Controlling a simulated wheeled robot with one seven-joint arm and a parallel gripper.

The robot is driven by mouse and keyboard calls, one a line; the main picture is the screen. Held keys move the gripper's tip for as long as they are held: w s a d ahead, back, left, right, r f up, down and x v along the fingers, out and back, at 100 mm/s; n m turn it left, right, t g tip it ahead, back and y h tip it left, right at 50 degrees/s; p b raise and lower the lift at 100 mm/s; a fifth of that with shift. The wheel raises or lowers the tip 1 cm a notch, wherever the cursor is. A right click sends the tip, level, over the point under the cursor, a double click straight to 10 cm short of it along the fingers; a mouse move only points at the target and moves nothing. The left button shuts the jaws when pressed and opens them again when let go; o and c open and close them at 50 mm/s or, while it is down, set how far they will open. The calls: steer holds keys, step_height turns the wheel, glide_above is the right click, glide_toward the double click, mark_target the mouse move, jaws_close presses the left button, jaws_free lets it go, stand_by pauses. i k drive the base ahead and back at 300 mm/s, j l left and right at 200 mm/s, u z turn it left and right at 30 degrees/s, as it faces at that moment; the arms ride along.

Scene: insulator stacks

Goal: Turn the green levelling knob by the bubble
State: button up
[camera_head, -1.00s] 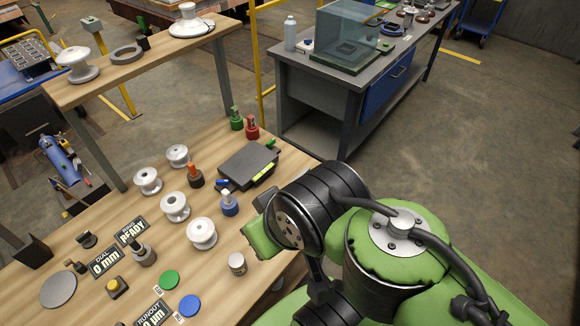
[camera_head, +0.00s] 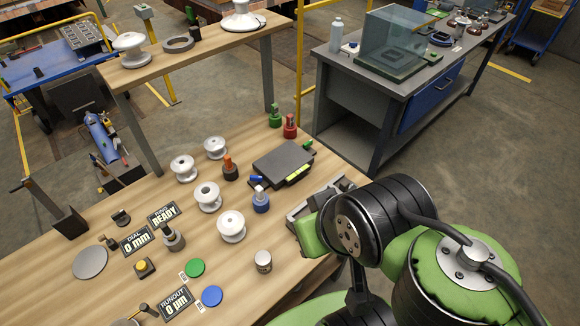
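A dark levelling plate (camera_head: 283,161) lies on the wooden bench. A small green knob (camera_head: 308,144) sticks out at its far right corner. A blue knob (camera_head: 257,180) is at its left corner. A yellow-green strip, which looks like the bubble (camera_head: 298,172), lies along its near right side. My gripper (camera_head: 310,205) shows as a grey part at the bench's right edge, on the near side of the plate and apart from the green knob. My green arm partly hides it, and its fingertips are not clear.
White insulators (camera_head: 207,197) stand left of the plate. A blue-based bottle (camera_head: 260,200) and an orange-topped one (camera_head: 230,168) stand close by. Green (camera_head: 275,115) and red (camera_head: 290,127) bottles stand behind the plate. A small pot (camera_head: 263,261) is near the front edge.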

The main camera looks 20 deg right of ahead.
mark_target(306, 146)
steer(key=i+l+u, duration=0.1)
steer(key=l+u, duration=0.6)
steer(key=l, duration=0.25)
